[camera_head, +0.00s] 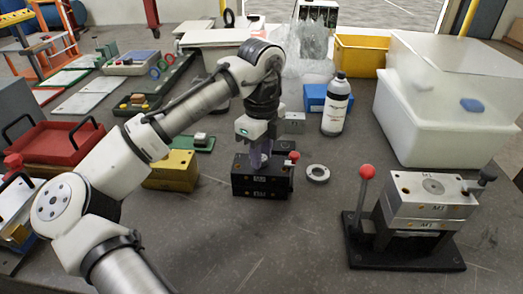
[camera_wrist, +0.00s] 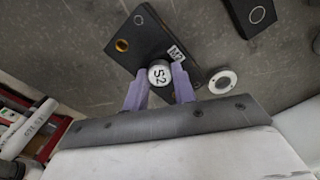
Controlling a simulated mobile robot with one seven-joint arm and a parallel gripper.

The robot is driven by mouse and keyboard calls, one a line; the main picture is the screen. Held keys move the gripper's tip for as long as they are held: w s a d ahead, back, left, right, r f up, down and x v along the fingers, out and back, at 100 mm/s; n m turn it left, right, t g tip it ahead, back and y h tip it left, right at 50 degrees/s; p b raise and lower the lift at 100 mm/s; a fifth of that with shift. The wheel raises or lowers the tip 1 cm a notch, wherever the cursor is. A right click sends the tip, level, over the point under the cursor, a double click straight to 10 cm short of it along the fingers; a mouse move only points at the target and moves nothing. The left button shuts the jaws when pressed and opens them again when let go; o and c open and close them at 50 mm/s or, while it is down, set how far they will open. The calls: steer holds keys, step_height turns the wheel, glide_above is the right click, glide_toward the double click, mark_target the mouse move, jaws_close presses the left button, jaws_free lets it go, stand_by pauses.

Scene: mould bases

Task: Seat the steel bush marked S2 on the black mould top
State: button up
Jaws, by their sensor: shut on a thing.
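The steel bush marked S2 (camera_wrist: 160,75) shows its round, pale, lettered end between my gripper's purple fingers in the wrist view. My gripper (camera_wrist: 160,84) is shut on it. In the head view my gripper (camera_head: 261,160) points down over the black mould (camera_head: 262,186), and the bush cannot be made out there. The black mould top (camera_wrist: 148,38) lies beneath in the wrist view, with a brass-rimmed hole (camera_wrist: 122,45) and a pale ring mark at its corner. I cannot tell whether the bush touches the mould.
A loose steel ring (camera_head: 318,173) lies right of the black mould. A red-knobbed lever (camera_head: 291,158) stands at the mould's right end. A steel mould on a black base (camera_head: 405,255) stands front right. A white bottle (camera_head: 336,106) stands behind. The front middle table is clear.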

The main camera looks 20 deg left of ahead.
steer(key=o, duration=1.1)
steer(key=shift+r, duration=0.1)
step_height(320, 180, up, 14)
steer(key=shift+f, duration=0.2)
